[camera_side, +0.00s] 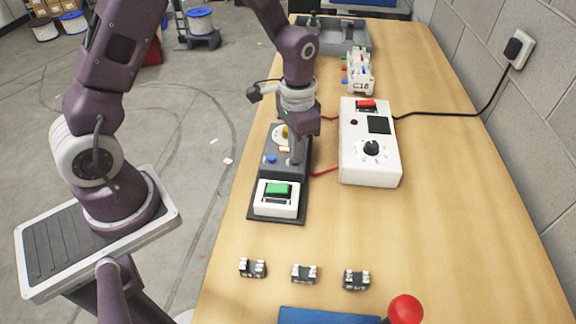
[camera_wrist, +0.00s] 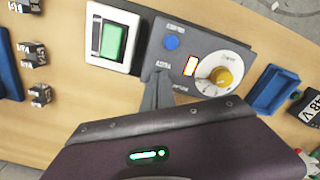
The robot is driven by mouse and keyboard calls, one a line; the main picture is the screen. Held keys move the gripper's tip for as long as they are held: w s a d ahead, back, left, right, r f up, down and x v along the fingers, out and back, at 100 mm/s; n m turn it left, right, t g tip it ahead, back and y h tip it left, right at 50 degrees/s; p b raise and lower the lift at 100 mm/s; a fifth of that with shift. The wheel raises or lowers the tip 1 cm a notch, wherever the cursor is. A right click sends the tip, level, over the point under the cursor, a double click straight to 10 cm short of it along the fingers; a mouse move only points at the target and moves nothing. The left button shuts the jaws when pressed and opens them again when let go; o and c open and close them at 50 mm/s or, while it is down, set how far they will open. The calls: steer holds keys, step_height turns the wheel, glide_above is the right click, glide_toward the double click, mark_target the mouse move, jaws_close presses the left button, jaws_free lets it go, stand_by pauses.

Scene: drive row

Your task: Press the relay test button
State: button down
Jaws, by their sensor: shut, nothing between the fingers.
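A dark control panel (camera_side: 262,218) lies on the wooden bench. It carries a green button (camera_side: 278,189) in a white housing, which also shows in the wrist view (camera_wrist: 112,43). Beside it are a round blue button (camera_wrist: 171,42), a small lit orange-framed window (camera_wrist: 191,66) and a yellow knob (camera_wrist: 222,77) on a white dial. The small labels are too blurred to tell which button is the relay test. My gripper (camera_side: 297,161) is shut and empty, pointing down over the panel. In the wrist view its tips (camera_wrist: 158,74) are close to the blue button and the window; contact cannot be told.
A white box (camera_side: 370,170) with a red switch and black knob stands right of the panel, joined by red wires. Small black blocks (camera_side: 303,274) lie in front. A blue tray (camera_wrist: 272,90) lies beyond the dial.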

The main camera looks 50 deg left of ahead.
step_height(320, 180, up, 8)
steer(key=shift+f, duration=0.2)
stand_by(0.3)
stand_by(0.5)
steer(key=s+r+n+t, duration=0.1)
steer(key=s+r+t, duration=0.1)
steer(key=s+r, duration=0.65)
steer(key=s+r+n+t, duration=0.2)
steer(key=s+r, duration=0.3)
steer(key=s, duration=0.6)
steer(key=shift+s+d+r+t, duration=0.15)
steer(key=shift+s+r+t, duration=0.2)
steer(key=shift+t, duration=0.45)
